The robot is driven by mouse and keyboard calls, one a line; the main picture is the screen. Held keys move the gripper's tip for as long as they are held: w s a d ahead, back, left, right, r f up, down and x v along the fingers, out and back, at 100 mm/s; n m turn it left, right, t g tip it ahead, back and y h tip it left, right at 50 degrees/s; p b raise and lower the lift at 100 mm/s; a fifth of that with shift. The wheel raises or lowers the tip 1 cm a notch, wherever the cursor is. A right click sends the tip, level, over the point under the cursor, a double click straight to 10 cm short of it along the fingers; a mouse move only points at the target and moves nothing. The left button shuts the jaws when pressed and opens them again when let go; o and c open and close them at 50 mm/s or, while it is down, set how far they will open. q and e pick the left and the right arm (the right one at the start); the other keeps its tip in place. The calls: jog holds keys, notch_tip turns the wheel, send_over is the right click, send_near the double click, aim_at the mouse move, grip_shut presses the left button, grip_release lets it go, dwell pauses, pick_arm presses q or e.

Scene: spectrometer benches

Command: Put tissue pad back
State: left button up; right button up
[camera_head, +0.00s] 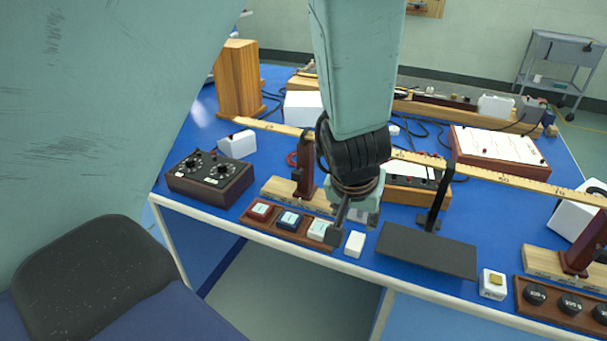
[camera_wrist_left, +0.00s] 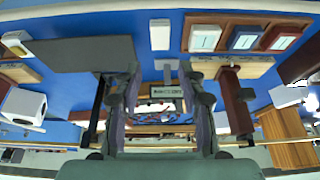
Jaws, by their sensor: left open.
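My left gripper (camera_head: 352,222) hangs over the front of the blue bench, just above the right end of a brown tray. Its two fingers stand apart in the left wrist view (camera_wrist_left: 160,100), with nothing held between them. A small plain white block (camera_head: 355,243), perhaps the tissue pad, lies on the bench just right of the tray; it also shows in the left wrist view (camera_wrist_left: 160,34). The brown tray (camera_head: 248,221) has three compartments, each with a small pad or box in it; the gripper partly covers the right one. My right gripper is in neither view.
A black flat stand (camera_head: 428,252) is right of the white block. A white box with a yellow top (camera_head: 493,284) sits near the front edge. A dark control box (camera_head: 208,178) stands left of the tray. A long ruler (camera_head: 500,182) crosses behind.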

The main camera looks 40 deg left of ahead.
pick_arm(q)
jog(key=s+a+f+m+g, duration=0.1)
jog(key=s+a+f+g, duration=0.1)
jog(key=s+f, duration=0.6)
jog(key=s+a+f+m+g, duration=0.1)
jog(key=s+a+f, duration=0.2)
jog(key=s+f, duration=0.55)
jog(key=s+d+f+g+h, duration=0.1)
jog(key=s+d+f, duration=0.2)
jog(key=s+f, duration=0.5)
jog(key=s, duration=0.2)
jog(key=shift+s+d, duration=0.2)
jog(key=shift+s, duration=0.1)
